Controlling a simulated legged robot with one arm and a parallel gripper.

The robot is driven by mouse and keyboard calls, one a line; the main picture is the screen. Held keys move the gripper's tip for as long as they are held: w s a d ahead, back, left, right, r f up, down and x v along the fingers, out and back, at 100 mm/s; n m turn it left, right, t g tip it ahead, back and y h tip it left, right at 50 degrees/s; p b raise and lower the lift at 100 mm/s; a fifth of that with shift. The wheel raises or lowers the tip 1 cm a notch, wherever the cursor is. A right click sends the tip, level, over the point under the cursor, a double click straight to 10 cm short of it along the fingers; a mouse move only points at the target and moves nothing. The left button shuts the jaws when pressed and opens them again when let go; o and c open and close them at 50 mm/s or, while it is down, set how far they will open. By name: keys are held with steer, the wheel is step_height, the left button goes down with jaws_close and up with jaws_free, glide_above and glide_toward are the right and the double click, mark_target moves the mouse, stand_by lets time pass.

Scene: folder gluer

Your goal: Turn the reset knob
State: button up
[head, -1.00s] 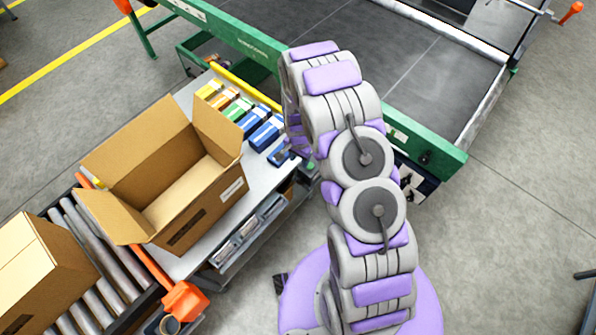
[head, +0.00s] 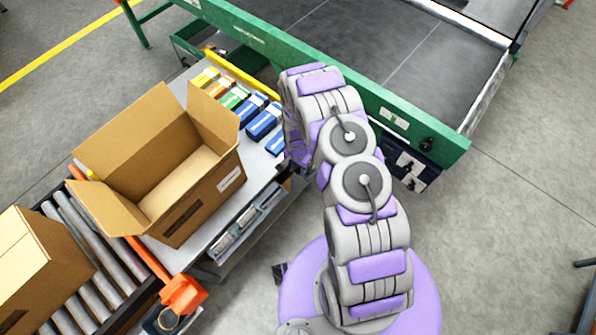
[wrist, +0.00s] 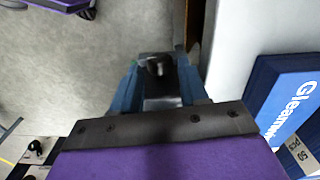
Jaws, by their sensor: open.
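A dark round knob (head: 427,144) sits near the right end of the green machine rail, right of my arm in the head view. A dark control box with white labels (head: 410,168) hangs below it. I cannot tell which control is the reset knob. In the wrist view my gripper (wrist: 158,78) is open, its blue fingers apart, beside the table's edge. A dark piece with a pale tip shows between the fingers; I cannot tell whether it is part of my gripper. A black knob-like shape (wrist: 35,147) lies at lower left there. In the head view my arm mostly hides the gripper.
A grey table (wrist: 228,60) carries several small boxes, including a blue one (wrist: 293,98), close right of my gripper. An open carton (head: 200,190) stands on the table, beside a roller conveyor (head: 82,235). The green-framed machine (head: 262,35) crosses the back.

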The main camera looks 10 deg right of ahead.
mark_target(297, 170)
steer(key=shift+f+b, duration=0.3)
steer(key=shift+f, duration=1.4)
steer(key=shift+c, duration=0.2)
steer(key=c, duration=0.7)
steer(key=shift+w+f+g+h+b, duration=0.1)
steer(key=shift+w+g+h+b, duration=0.15)
steer(key=shift+g+b, duration=0.2)
steer(key=shift+s+a+h, duration=0.1)
steer(key=shift+s+h, duration=0.05)
steer(key=shift+h, duration=0.1)
